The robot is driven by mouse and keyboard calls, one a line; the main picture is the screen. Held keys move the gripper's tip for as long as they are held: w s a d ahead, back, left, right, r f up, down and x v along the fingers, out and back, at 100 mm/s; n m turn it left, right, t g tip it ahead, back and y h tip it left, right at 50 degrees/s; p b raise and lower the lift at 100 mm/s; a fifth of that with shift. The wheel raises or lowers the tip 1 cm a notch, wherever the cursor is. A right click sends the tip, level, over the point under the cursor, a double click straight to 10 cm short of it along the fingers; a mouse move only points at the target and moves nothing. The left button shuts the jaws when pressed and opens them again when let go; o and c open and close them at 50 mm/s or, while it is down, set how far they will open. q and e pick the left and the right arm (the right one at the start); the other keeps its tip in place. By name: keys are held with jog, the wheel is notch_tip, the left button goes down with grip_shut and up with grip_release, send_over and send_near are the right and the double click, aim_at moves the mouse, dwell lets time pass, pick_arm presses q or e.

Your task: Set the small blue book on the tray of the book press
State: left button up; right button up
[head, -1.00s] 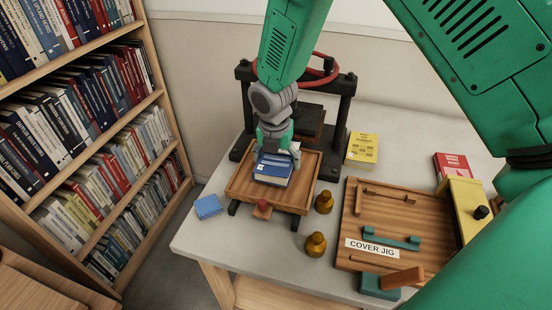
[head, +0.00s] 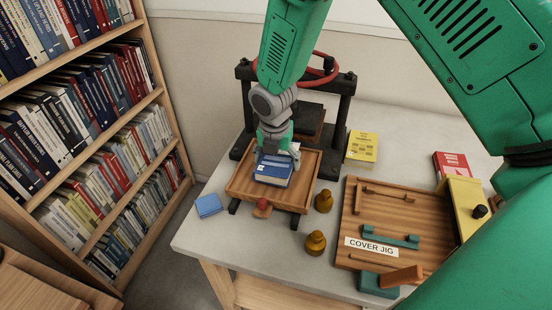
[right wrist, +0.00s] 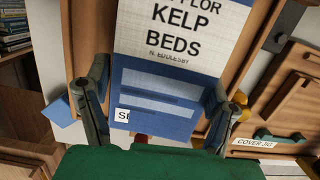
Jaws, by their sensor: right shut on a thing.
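The small blue book (head: 273,170) is over the wooden tray (head: 240,187) of the book press (head: 345,105). In the right wrist view the book (right wrist: 165,85) lies between the two fingers, its cover lettering partly visible. My right gripper (head: 276,156) is shut on the book, and its fingers also show in the right wrist view (right wrist: 155,105). I cannot tell whether the book's underside touches the tray floor. My left gripper is not in view.
A blue pad (head: 208,205) lies at the table's left edge. Two brass weights (head: 316,243) stand right of the tray. A yellow book (head: 362,148), a red book (head: 451,165) and the cover jig (head: 400,215) fill the right side. A bookshelf (head: 75,130) stands left.

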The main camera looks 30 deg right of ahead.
jog(key=shift+f, duration=0.55)
dwell(0.8)
jog(key=o, duration=1.7)
